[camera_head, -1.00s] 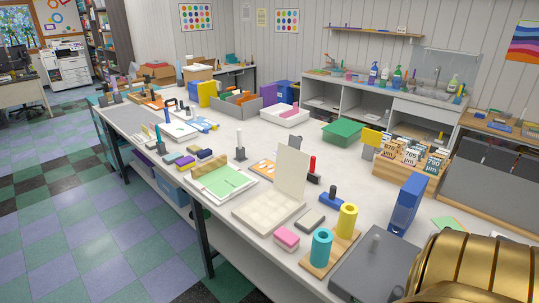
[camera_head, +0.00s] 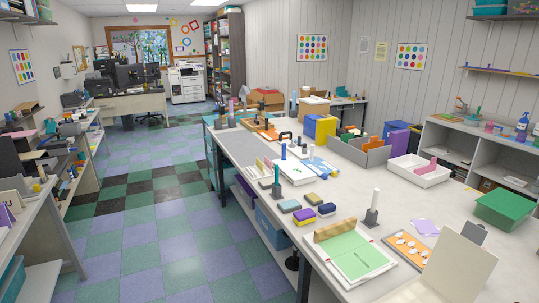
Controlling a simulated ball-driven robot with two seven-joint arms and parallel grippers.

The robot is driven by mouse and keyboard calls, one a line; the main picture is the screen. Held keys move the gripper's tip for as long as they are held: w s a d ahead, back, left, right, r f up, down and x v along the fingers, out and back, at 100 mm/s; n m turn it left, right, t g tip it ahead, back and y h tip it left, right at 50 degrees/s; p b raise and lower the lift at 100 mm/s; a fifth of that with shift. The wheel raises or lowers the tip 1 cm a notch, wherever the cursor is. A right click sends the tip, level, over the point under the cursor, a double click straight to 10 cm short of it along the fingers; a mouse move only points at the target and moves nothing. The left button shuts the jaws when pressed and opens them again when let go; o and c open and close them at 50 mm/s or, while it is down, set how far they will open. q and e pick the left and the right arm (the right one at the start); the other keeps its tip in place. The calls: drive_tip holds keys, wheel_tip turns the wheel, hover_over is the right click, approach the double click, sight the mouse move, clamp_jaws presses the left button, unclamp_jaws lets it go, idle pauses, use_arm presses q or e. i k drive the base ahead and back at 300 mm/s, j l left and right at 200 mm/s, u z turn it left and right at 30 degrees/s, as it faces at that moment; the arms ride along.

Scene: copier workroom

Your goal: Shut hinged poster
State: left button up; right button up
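Several posters hang on the walls. A poster with coloured dots (camera_head: 312,48) hangs on the back wall, and a second dotted poster (camera_head: 410,56) hangs right of it. A third dotted poster (camera_head: 20,65) is on the left wall, seen at a slant. I cannot tell which poster is hinged; none visibly stands out from its wall. Neither of my grippers is in view.
A long white worktable (camera_head: 345,197) crowded with stationery runs along the right. A cream box with a raised lid (camera_head: 459,262) is at its near end. A side bench (camera_head: 40,203) stands at left. The checkered floor (camera_head: 150,225) between them is clear.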

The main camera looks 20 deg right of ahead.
sight(457, 267)
drive_tip(key=i+z, duration=0.2)
drive_tip(key=z, duration=0.2)
drive_tip(key=i+z, duration=0.2)
drive_tip(key=z, duration=0.15)
drive_tip(key=i+j+z, duration=0.15)
drive_tip(key=z, duration=0.25)
drive_tip(key=i+j, duration=0.05)
